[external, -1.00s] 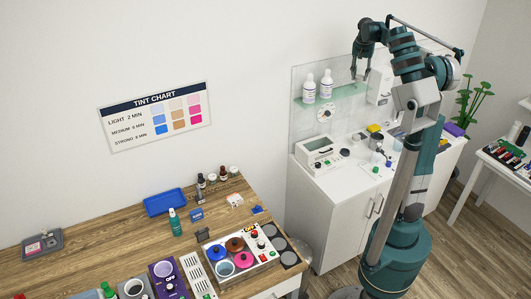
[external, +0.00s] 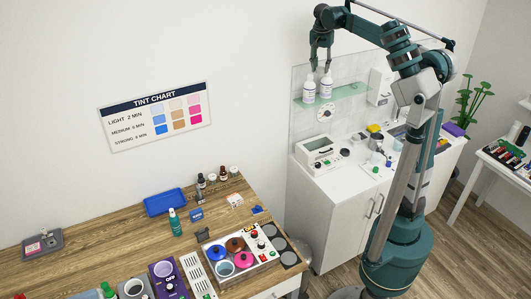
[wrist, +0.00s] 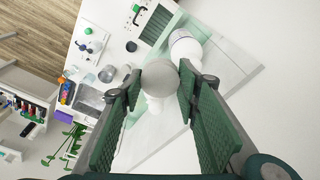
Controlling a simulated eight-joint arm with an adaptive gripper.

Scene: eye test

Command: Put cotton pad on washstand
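The washstand, which I take to be the white cabinet (external: 322,208) with a pale top, stands against the wall right of the wooden table. My gripper (external: 320,69) hangs above two white bottles on a green glass shelf over it. In the wrist view my gripper's fingers (wrist: 160,72) are spread apart. I cannot make out the cotton pad for certain in either view.
The shelf (external: 352,91) with its bottles (external: 309,88) is close below my gripper. A boxy device (external: 318,150) and several small items crowd the cabinet top. The wooden table (external: 105,240) at left holds a blue tray (external: 164,202), bottles and a pot unit.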

